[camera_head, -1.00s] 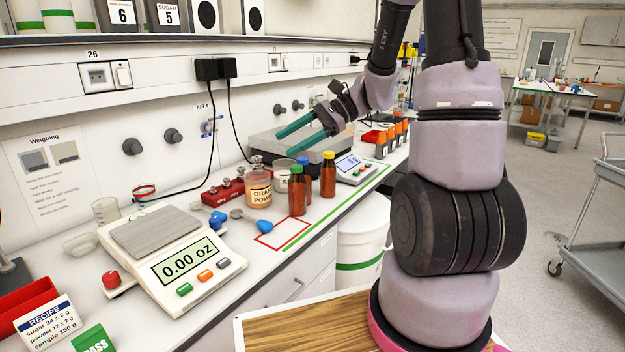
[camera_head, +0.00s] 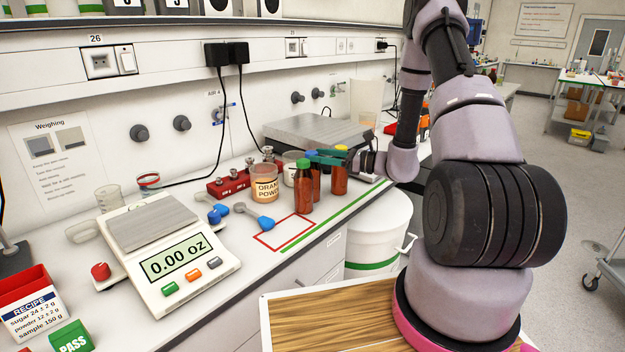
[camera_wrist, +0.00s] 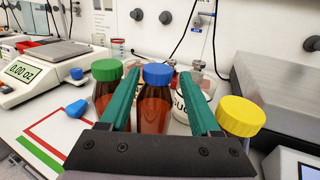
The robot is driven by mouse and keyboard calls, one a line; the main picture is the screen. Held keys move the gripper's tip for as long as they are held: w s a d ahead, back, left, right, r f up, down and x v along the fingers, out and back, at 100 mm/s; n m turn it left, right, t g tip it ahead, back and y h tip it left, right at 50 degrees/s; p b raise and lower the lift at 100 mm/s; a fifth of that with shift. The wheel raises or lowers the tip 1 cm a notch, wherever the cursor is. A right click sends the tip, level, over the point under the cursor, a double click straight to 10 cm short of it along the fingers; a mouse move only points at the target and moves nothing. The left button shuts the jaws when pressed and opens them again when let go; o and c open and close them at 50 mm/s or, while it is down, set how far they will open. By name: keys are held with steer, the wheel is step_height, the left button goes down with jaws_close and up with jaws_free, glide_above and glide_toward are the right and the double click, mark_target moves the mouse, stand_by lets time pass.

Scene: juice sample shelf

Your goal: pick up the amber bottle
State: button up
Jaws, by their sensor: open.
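Three amber bottles stand close together on the bench. The green-capped bottle (camera_head: 304,192) is at the left, and the yellow-capped bottle (camera_head: 339,182) is at the right. The blue-capped bottle (camera_wrist: 154,112) shows between my fingers in the wrist view; in the head view it is mostly hidden. My gripper (camera_head: 312,156) is open at about cap height, with green fingers pointing left. In the wrist view, the left finger overlaps the edge of the green-capped bottle (camera_wrist: 106,90), and the yellow cap (camera_wrist: 240,115) lies right of the right finger. I cannot tell whether the fingers touch any bottle.
The orange powder jar (camera_head: 265,186) and a white sugar jar (camera_wrist: 183,106) stand behind the bottles. A white scale (camera_head: 160,262) reading 0.00 oz is at left. A large grey-topped balance (camera_head: 315,130) is behind. The red-outlined area (camera_head: 283,233) is empty.

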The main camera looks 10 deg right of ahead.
steer(key=x, duration=0.6)
steer(key=shift+a+f, duration=0.2)
steer(key=shift+f, duration=0.05)
jaws_close()
